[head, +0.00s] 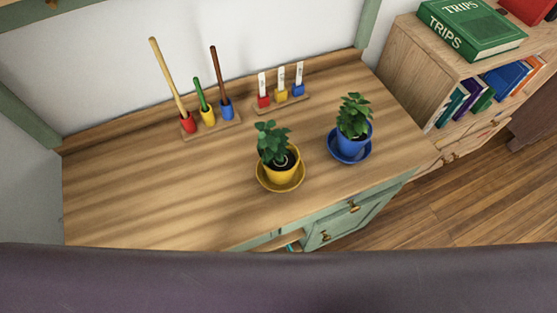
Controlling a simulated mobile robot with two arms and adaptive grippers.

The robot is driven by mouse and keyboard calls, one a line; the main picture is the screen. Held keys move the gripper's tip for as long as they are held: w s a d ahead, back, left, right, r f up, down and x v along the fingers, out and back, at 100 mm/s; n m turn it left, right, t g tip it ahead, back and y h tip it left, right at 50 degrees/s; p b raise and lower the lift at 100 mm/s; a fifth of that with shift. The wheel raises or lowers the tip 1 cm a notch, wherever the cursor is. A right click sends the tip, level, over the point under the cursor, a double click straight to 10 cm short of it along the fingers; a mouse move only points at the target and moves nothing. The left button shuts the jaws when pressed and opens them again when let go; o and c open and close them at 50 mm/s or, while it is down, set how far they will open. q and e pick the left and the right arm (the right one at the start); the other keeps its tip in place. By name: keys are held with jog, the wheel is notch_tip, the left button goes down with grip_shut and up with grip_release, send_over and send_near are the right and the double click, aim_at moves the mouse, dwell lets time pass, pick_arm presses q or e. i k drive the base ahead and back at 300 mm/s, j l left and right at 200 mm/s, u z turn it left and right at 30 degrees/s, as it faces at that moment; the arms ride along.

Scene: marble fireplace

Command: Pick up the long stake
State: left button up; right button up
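Three stakes of different lengths stand in coloured cups on a small wooden rack (213,129) at the back of the wooden cabinet top. The long stake (166,75) is light tan, leans to the left and stands in the red cup (188,123). A short green stake (200,94) is in the yellow cup (208,116). A dark brown stake (219,74) is in the blue cup (226,109). Neither of my grippers is in view.
A yellow potted plant (279,168) and a blue potted plant (350,140) stand on saucers. Labelled markers (281,87) stand on another rack. A drawer (288,240) is partly open at the front. A bookshelf (420,70) stands right. The left top (110,185) is clear.

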aim_at(152, 40)
jog(key=k+l+u, duration=0.1)
jog(key=k+l, duration=0.15)
jog(key=k, duration=0.15)
jog(key=k+l+u, duration=0.15)
jog(key=k, duration=0.25)
